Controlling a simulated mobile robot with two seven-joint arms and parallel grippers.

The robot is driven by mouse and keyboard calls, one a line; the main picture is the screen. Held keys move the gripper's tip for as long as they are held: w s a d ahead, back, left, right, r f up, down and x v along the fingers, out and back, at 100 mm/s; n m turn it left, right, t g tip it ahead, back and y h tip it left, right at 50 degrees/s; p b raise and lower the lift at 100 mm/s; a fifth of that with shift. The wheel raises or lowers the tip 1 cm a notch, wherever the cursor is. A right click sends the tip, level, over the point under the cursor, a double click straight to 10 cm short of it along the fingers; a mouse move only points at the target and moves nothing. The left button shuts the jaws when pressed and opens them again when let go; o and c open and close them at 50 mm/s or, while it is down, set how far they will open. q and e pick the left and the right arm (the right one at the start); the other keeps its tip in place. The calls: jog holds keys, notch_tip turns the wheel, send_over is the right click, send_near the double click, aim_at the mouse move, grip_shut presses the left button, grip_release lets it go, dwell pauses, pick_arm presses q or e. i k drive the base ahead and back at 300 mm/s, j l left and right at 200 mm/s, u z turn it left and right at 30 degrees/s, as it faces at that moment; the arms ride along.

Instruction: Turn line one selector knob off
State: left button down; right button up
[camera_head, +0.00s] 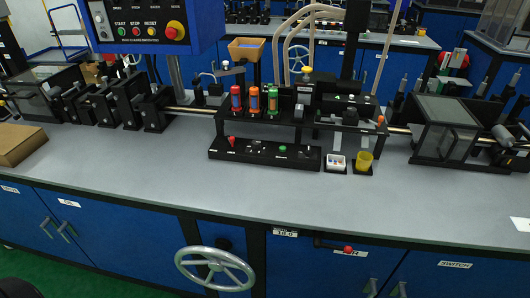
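A low black control box (222,154) stands near the middle of the grey workbench (130,180). On its top are a red knob or lever (232,141) at the left, small dark controls with pale markings in the middle, and a green button (282,148) to the right. The labels are too small to read, so I cannot tell which control is the line one selector knob or how it is set. Neither of my grippers is in view.
A blue hanging panel (140,45) with buttons and a red emergency stop (175,30) is at upper left. A handwheel (215,268) juts out in front. The bench front is mostly clear.

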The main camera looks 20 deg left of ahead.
aim_at(256, 144)
jog(key=i+l, duration=0.1)
jog(key=l, duration=0.15)
jog(key=i+l, duration=0.15)
jog(key=l+u, duration=0.15)
jog(key=u, duration=0.2)
jog(key=l+u, duration=0.15)
jog(key=u, duration=0.2)
jog(key=i+l+u, duration=0.1)
jog(key=u, duration=0.25)
